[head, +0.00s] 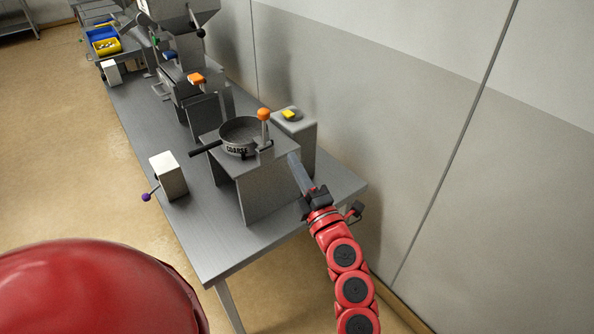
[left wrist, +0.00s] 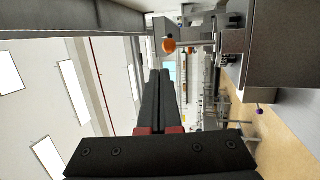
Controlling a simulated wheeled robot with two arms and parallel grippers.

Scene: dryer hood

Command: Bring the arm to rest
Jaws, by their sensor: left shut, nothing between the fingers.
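My left arm (head: 344,255), red with black joint caps, reaches up from the bottom of the head view. Its left gripper (head: 294,162) is shut and empty, with its long fingers close to the right side of a grey metal stand (head: 268,186). I cannot tell whether the fingers touch the stand. In the left wrist view the two dark fingers (left wrist: 160,76) lie together with nothing between them. My right gripper is not in view.
On the stand sits a round sieve marked COARSE (head: 240,137) beside an orange knob (head: 264,114). A pedestal with a yellow piece (head: 289,114) stands behind. A white box (head: 168,176) stands on the grey bench (head: 215,235). A wall (head: 420,130) runs along the right.

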